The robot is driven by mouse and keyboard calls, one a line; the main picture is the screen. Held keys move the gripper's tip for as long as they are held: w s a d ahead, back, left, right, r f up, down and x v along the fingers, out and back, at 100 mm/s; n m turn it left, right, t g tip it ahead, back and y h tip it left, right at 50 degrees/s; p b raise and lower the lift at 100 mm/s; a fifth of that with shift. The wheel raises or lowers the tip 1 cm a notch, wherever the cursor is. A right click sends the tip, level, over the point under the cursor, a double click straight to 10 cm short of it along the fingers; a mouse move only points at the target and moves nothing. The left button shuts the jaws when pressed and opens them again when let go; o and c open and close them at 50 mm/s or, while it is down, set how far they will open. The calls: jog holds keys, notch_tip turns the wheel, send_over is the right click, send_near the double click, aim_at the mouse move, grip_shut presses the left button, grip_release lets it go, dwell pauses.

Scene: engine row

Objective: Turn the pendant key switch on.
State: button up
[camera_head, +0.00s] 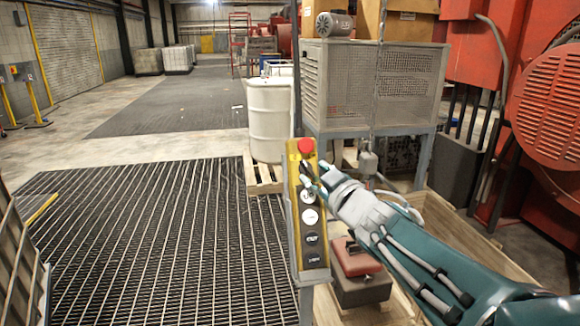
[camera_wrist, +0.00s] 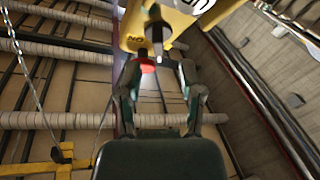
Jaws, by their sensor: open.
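The yellow pendant (camera_head: 308,228) stands upright in the head view, with a red button (camera_head: 306,146) on top and several round black and white buttons down its face. My gripper (camera_head: 311,178) is at the upper part of that face, just below the red button, and covers part of it. In the wrist view the pendant (camera_wrist: 190,16) is at the top. A grey metal piece, apparently the key (camera_wrist: 157,36), sticks out from it just beyond the gap between my open fingers (camera_wrist: 157,68). The red button (camera_wrist: 147,66) shows between the fingers. Contact with the key cannot be told.
A white drum (camera_head: 268,120) on a pallet and a grey mesh-sided cabinet (camera_head: 375,85) stand behind the pendant. A red and brown block (camera_head: 358,275) sits right of its lower end. Red machinery (camera_head: 550,110) fills the right. Grated floor (camera_head: 150,235) on the left is clear.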

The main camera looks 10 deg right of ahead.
aim_at(307, 168)
jog(key=shift+x, duration=2)
grip_shut()
